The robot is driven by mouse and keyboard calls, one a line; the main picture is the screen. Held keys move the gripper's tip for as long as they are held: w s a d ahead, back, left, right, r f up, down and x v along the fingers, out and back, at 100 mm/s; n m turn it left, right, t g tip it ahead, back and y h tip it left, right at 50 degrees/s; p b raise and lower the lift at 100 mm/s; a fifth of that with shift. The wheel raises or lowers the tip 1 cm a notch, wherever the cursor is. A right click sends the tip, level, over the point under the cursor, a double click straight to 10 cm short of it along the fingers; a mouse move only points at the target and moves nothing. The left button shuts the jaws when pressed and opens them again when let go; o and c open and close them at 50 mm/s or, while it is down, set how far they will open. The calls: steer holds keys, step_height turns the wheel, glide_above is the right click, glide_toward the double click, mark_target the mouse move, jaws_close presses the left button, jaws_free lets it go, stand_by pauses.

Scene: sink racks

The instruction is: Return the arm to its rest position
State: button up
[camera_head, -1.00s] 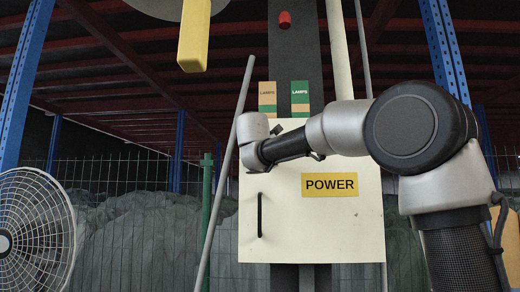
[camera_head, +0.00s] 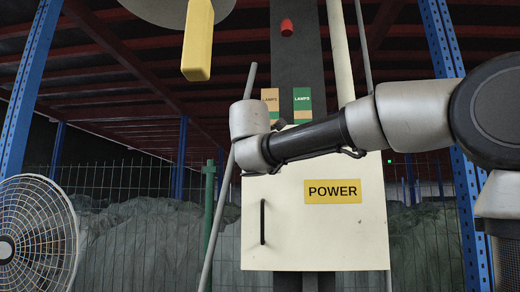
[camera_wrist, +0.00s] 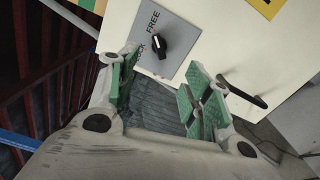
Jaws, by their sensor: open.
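My gripper (camera_wrist: 160,95) shows in the wrist view with its green-padded fingers apart and nothing between them. It faces the front of a cream cabinet, close to a grey plate (camera_wrist: 165,45) with a black knob (camera_wrist: 150,46) and the word FREE. The fingers appear apart from the knob. In the head view my arm reaches in from the right across the upper part of the cabinet (camera_head: 290,225). The gripper itself cannot be made out there, and the knob is hidden behind the arm.
The cabinet has a yellow POWER label (camera_head: 333,191) and a black handle (camera_head: 263,222). A grey pole (camera_head: 222,200) leans at its left. A fan (camera_head: 38,235) stands at the lower left. A yellow box (camera_head: 198,40) hangs above. Two LAMPS boxes (camera_head: 302,103) sit on top.

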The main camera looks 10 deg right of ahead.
stand_by(0.3)
steer(key=s+d+f+m+g+y, duration=0.1)
steer(key=s+d+f+m+g, duration=0.2)
steer(key=f, duration=0.6)
steer(key=s+d+f+m+g, duration=0.2)
steer(key=s+d+f+g, duration=0.15)
steer(key=f, duration=0.65)
steer(key=s+d+f+m+g+y, duration=0.1)
steer(key=s+d+f+m+g, duration=0.2)
steer(key=f, duration=0.6)
steer(key=s+d+f+m+g+y, duration=0.1)
steer(key=s+d+f+m, duration=0.3)
steer(key=s+f, duration=0.4)
steer(key=s+d+f+m+g+y, duration=0.2)
steer(key=s+d+f+m, duration=0.2)
steer(key=s+f, duration=0.4)
steer(key=s+d, duration=0.1)
steer(key=s, duration=0.6)
steer(key=shift+y, duration=0.3)
steer(key=shift+w+r+g, duration=0.1)
steer(key=shift+g, duration=0.15)
